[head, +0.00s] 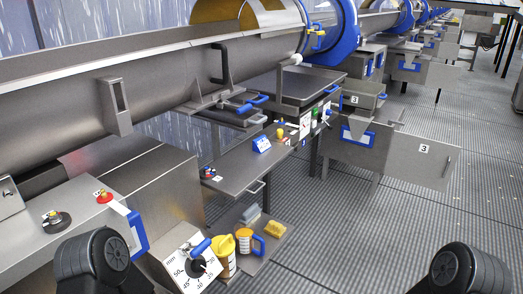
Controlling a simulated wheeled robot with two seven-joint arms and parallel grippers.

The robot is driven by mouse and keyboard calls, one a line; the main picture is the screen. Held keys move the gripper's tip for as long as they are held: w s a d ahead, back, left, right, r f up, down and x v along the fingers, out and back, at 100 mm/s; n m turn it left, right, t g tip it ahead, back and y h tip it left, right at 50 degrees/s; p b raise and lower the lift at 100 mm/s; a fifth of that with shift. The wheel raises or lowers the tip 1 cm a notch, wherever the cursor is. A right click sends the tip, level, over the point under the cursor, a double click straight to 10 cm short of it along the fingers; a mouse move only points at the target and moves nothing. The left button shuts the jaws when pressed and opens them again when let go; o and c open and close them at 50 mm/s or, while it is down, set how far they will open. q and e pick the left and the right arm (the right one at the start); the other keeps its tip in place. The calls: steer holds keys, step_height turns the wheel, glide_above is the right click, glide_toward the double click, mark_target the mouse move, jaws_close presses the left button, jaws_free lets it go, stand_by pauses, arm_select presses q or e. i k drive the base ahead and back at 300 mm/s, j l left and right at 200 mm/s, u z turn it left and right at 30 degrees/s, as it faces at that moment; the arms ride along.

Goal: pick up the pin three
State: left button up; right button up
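I cannot tell for sure which part is pin three. A small label reading 3 (354,99) is on a grey box at the right centre, and another 3 (424,148) is on a grey panel with a handle. A blue handle (251,103) lies on a small metal shelf under the big drum. Another blue handle (200,247) is beside a white dial (190,268) at the bottom. Only dark rounded links of my two arms show, at the bottom left and bottom right. Neither gripper is in view.
A metal shelf (235,172) holds a blue-and-white sign (261,144). A lower shelf has a yellow-lidded container (224,253), a blue-handled mug (245,241) and a yellow sponge (275,229). Grated floor (350,240) is free at right.

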mark_target(279, 132)
steer(key=i+l+z, duration=0.15)
steer(key=i+l, duration=0.2)
steer(key=i, duration=0.5)
steer(key=i+l+z, duration=0.15)
steer(key=i, duration=0.7)
steer(key=i+l+z, duration=0.15)
steer(key=i, duration=0.7)
